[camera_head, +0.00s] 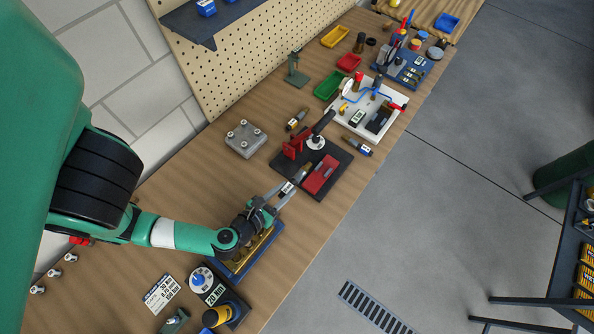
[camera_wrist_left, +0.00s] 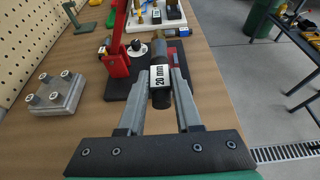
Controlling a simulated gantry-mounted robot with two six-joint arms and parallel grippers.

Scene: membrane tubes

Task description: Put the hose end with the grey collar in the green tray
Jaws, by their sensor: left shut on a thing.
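My left gripper (camera_head: 282,196) is shut on a short dark tube (camera_wrist_left: 161,97) with a white "20 mm" label, held between its fingers above the bench. The tube's far end looks brownish grey in the head view; I cannot tell whether it is a grey collar. A small green tray (camera_head: 329,86) stands further back along the bench, next to the pegboard. Two other short fittings lie on the bench: one with an amber band (camera_head: 297,118) and one with a dark blue end (camera_head: 357,147). My right gripper is not in view.
A red clamp (camera_head: 293,143) on a dark base plate (camera_head: 336,184) lies just beyond the gripper. A grey block with bolts (camera_head: 246,138) sits to its left. Red (camera_head: 349,62) and yellow (camera_head: 335,36) trays stand behind the green one. A white board (camera_head: 342,116) carries tubing.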

